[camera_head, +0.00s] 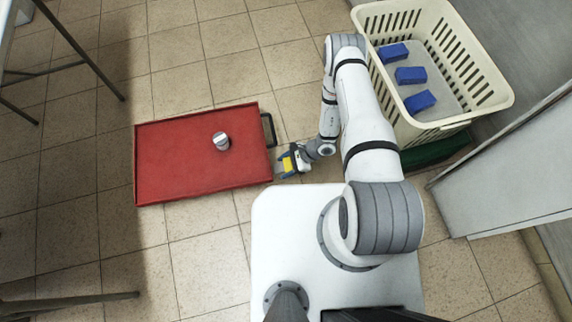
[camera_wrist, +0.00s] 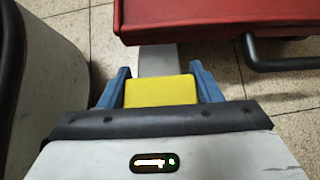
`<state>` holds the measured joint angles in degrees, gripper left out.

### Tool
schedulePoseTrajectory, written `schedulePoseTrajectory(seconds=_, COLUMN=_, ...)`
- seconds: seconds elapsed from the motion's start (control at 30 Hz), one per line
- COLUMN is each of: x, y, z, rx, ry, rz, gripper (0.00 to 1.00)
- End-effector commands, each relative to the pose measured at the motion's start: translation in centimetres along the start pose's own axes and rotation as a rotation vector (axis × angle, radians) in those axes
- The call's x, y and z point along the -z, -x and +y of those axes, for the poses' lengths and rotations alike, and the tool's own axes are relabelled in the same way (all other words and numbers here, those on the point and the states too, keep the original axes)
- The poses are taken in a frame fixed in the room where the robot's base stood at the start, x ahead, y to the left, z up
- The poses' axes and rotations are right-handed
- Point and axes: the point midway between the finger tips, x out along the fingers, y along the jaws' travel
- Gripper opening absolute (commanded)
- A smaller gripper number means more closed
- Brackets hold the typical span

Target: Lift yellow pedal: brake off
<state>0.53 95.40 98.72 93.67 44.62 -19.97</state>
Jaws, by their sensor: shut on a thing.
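The yellow pedal (camera_wrist: 160,91) sits between the two blue fingers of my gripper (camera_wrist: 160,76) in the wrist view. The fingers touch or nearly touch its left and right sides. A grey bar (camera_wrist: 157,60) runs from behind the pedal toward the red cart (camera_wrist: 215,20). In the head view the cart (camera_head: 165,160) is a flat red tray with a raised rim, and my gripper (camera_head: 284,164) is low beside its right edge. The yellow of the pedal (camera_head: 287,164) shows there in small. I cannot tell the pedal's exact tilt.
A silver-topped jar (camera_head: 221,140) stands on the cart. A black handle (camera_head: 268,129) is on its right edge. A cream basket (camera_head: 440,127) with several blue blocks (camera_head: 410,75) stands at the upper right. Tiled floor is clear around the cart; table legs (camera_head: 80,50) are at left.

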Motion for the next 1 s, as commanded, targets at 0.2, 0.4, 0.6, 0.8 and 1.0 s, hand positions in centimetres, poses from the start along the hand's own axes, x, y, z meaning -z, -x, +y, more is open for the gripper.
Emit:
schedulePoseTrajectory(seconds=0.2, x=0.4, y=0.1, z=0.0, rx=0.006, ry=-0.008, rz=0.011, gripper=0.17)
schedulePoseTrajectory(seconds=0.4, x=0.5, y=0.2, z=0.0, rx=0.008, ry=-0.010, rz=0.011, gripper=0.17)
schedulePoseTrajectory(seconds=0.6, x=0.4, y=0.2, z=-0.1, rx=0.009, ry=-0.010, rz=0.009, gripper=0.74)
schedulePoseTrajectory(seconds=0.8, x=0.4, y=0.3, z=-0.1, rx=0.009, ry=-0.010, rz=0.007, gripper=0.80)
schedulePoseTrajectory(seconds=1.0, x=0.3, y=1.1, z=-0.2, rx=0.011, ry=-0.010, rz=0.007, gripper=0.80)
